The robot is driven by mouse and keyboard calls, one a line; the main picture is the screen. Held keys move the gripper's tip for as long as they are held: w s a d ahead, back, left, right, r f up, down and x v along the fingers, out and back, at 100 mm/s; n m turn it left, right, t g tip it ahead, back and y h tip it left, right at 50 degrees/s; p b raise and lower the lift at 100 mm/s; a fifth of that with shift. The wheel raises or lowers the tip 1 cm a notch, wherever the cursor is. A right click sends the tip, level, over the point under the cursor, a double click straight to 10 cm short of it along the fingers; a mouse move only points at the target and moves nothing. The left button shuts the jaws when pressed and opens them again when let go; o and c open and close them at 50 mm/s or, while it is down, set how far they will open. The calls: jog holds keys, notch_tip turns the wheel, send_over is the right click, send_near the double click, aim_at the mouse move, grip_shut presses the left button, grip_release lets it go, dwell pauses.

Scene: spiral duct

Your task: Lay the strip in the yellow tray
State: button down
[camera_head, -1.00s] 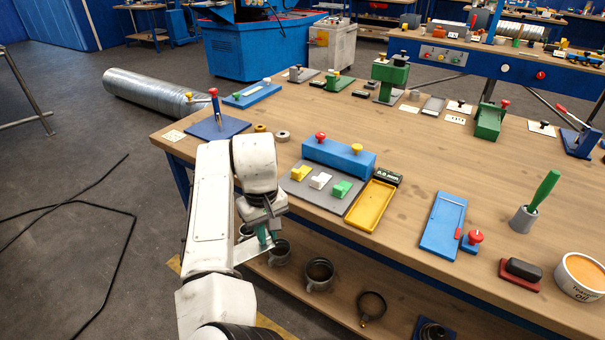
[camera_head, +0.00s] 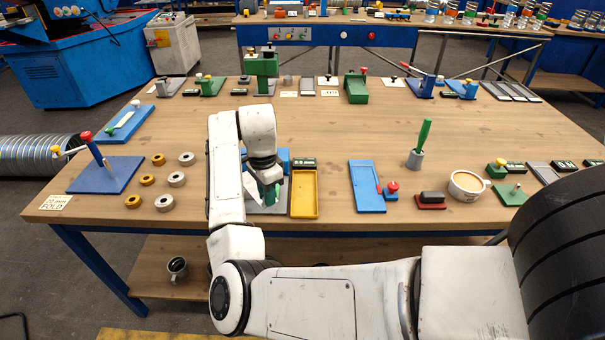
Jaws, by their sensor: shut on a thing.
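The yellow tray (camera_head: 304,190) lies on the bench, just right of the grey plate (camera_head: 270,208). It looks empty. My gripper (camera_head: 268,197) points down over the grey plate, left of the tray. Its green fingers are shut on a thin pale strip (camera_head: 252,187), which shows only in part beside them. Whether the strip touches the plate is hard to tell. My wrist and fingers hide most of the plate and of the blue block (camera_head: 284,160) behind it.
A small dark gauge (camera_head: 303,162) sits behind the tray. A blue plate (camera_head: 366,187) with a red knob lies to the right, and several rings (camera_head: 165,202) lie to the left. Bare wood separates the tray and the blue plate. The bench's front edge (camera_head: 400,225) is close.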

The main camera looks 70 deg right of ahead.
jog(key=s+d+r+m+p, duration=0.1)
jog(key=s+d+m, duration=0.5)
jog(key=s+m, duration=0.15)
jog(key=shift+d+f+b, duration=0.15)
jog(key=shift+f+b, duration=2.6)
jog(key=shift+f, duration=0.8)
jog(key=shift+c, duration=2.2)
grip_release()
notch_tip(320, 180, up, 7)
jog(key=p, duration=0.6)
